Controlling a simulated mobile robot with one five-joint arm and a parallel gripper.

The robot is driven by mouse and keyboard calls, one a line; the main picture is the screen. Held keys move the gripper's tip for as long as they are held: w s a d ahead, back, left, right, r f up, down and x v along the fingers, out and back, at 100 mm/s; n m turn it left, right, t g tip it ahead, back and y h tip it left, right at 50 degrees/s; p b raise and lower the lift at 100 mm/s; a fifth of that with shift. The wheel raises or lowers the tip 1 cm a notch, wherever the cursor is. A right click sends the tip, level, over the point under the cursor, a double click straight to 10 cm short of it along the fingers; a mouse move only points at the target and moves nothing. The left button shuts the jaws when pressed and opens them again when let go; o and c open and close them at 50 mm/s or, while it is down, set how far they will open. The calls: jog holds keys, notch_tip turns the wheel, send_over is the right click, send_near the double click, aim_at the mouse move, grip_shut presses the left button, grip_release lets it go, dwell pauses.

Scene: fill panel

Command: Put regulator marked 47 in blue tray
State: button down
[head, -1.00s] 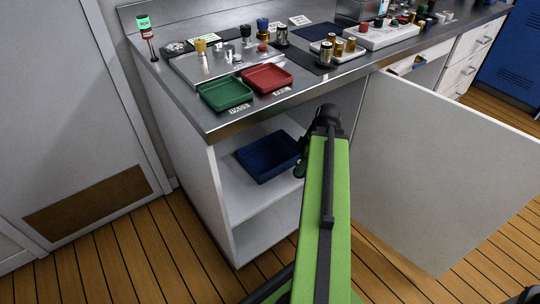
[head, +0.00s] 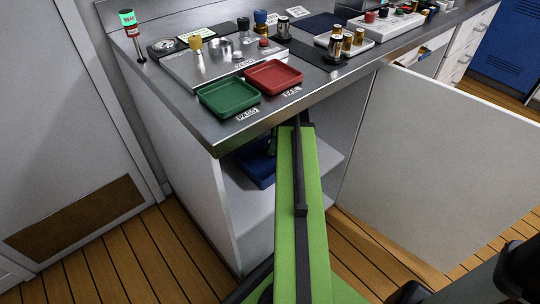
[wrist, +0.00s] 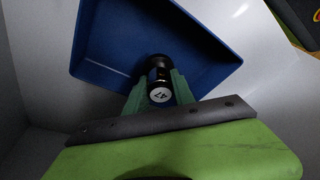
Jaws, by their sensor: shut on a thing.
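The regulator marked 47 (wrist: 159,94) is a dark cylinder with a white end label, seen in the wrist view. My gripper (wrist: 158,88) is shut on it, with green fingers on both sides. The blue tray (wrist: 105,40) lies beyond the fingers, and the regulator appears over its near part. I cannot tell whether the regulator touches the tray floor. In the head view the blue tray (head: 253,170) sits on the shelf inside the open cupboard, partly hidden by the counter edge and my arm.
The counter (head: 205,125) overhangs the shelf (head: 240,205). On it stand a green tray (head: 228,97), a red tray (head: 273,76) and several regulators. The open cupboard door (head: 440,160) stands to the right of my arm. Bare shelf shows in front of the blue tray.

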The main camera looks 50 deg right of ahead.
notch_tip(320, 180, down, 5)
jog(key=b, duration=0.5)
jog(key=shift+d, duration=0.1)
jog(key=shift+r, duration=0.25)
jog(key=c, duration=1.5)
grip_release()
jog(key=shift+f, duration=0.2)
jog(key=o, duration=0.4)
jog(key=shift+r, duration=0.15)
jog(key=p+v, duration=0.8)
jog(key=shift+f, duration=0.2)
